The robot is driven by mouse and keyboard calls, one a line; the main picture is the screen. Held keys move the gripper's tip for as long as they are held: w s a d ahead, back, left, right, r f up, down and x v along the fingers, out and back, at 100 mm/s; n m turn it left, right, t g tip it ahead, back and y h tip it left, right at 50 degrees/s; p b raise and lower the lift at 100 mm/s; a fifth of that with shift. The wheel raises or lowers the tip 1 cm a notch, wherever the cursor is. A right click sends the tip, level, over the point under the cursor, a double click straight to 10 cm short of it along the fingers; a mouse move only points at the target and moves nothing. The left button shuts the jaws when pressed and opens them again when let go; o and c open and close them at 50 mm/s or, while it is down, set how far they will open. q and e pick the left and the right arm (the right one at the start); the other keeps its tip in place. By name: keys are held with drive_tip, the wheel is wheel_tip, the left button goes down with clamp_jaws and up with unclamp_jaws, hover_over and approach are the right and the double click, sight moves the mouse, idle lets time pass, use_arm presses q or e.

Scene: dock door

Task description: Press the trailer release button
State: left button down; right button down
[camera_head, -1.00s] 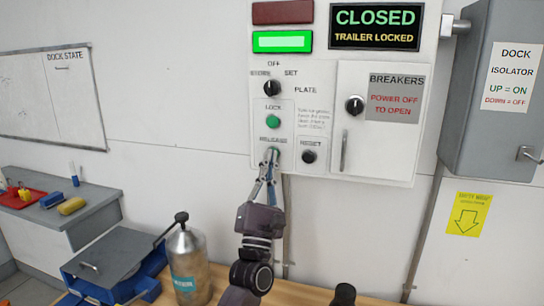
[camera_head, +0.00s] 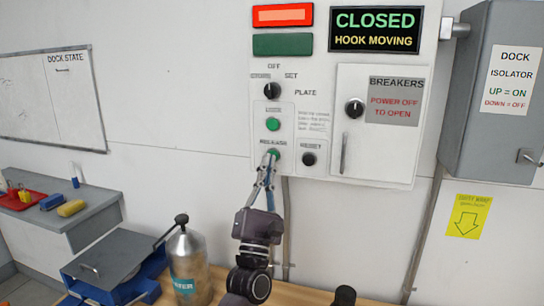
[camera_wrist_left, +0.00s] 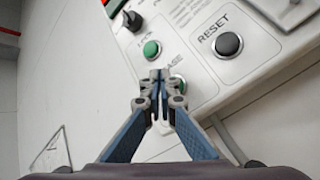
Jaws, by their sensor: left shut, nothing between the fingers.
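The green release button (camera_head: 274,153) is at the lower left of the white control panel (camera_head: 325,165). My left gripper (camera_head: 269,160) is shut and empty, its fingertips at the release button and partly covering it. In the left wrist view the shut fingertips (camera_wrist_left: 159,76) overlap the green release button (camera_wrist_left: 178,84); whether they touch it I cannot tell. The green lock button (camera_head: 273,124) sits just above. The display (camera_head: 376,29) reads CLOSED, HOOK MOVING. The red lamp (camera_head: 283,15) is lit and the green lamp (camera_head: 283,45) is dark. My right gripper is not in view.
The black reset button (camera_head: 309,159) is close right of the release button. A selector knob (camera_head: 272,90) is above. A breakers door (camera_head: 378,125) and a dock isolator box (camera_head: 498,90) are further right. A metal bottle (camera_head: 188,262) stands below left on the bench.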

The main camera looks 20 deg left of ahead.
use_arm(q)
drive_tip(key=s+p, duration=0.1)
drive_tip(key=s, duration=0.4)
drive_tip(key=shift+a+p, duration=0.1)
drive_tip(key=shift+p, duration=0.2)
idle(0.4)
